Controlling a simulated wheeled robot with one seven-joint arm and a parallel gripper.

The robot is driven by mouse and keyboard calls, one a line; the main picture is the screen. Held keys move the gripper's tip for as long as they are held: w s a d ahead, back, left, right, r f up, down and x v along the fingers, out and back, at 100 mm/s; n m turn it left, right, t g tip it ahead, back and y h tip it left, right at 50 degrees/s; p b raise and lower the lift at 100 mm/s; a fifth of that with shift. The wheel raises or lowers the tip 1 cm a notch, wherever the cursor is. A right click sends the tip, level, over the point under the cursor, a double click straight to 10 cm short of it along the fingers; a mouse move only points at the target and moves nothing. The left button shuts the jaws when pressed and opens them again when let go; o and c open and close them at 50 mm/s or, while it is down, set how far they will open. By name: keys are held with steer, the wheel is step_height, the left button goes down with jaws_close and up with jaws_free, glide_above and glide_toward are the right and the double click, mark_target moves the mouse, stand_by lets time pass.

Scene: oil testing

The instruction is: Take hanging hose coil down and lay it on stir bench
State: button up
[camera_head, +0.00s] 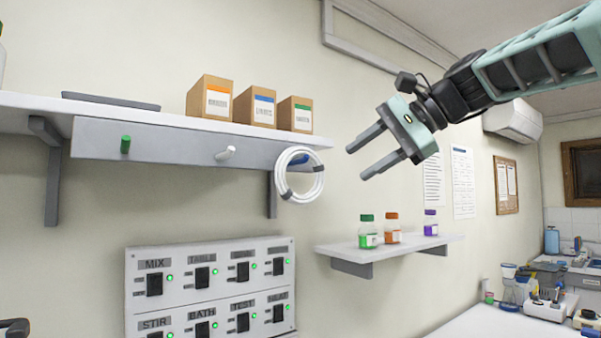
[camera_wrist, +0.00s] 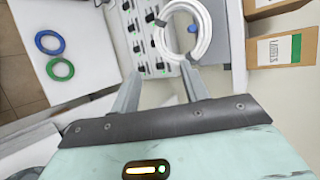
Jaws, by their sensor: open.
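A white hose coil (camera_head: 319,177) hangs on a blue peg (camera_head: 299,160) at the right end of the rail under the wall shelf. In the wrist view the coil (camera_wrist: 205,38) shows beyond the fingertips, with the blue peg inside its ring. My gripper (camera_head: 356,163) is open and empty, right of the coil and apart from it, its fingers pointing left toward it. In the wrist view my gripper (camera_wrist: 161,75) has bare fingers spread below the coil. I cannot tell which surface is the stir bench. A white tabletop (camera_wrist: 80,92) shows at left in the wrist view.
The shelf (camera_head: 60,103) holds several boxes (camera_head: 262,108). Green (camera_head: 125,145) and white (camera_head: 225,153) pegs are empty. A switch panel (camera_head: 210,290) is below. A small shelf (camera_head: 390,246) holds bottles. Blue (camera_wrist: 49,42) and green (camera_wrist: 60,68) rings lie on the tabletop.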

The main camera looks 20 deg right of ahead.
steer(key=p, duration=0.2)
glide_toward(306, 197)
steer(key=x, duration=0.3)
steer(key=shift+p+x, duration=0.9)
steer(key=shift+x, duration=1.75)
jaws_close()
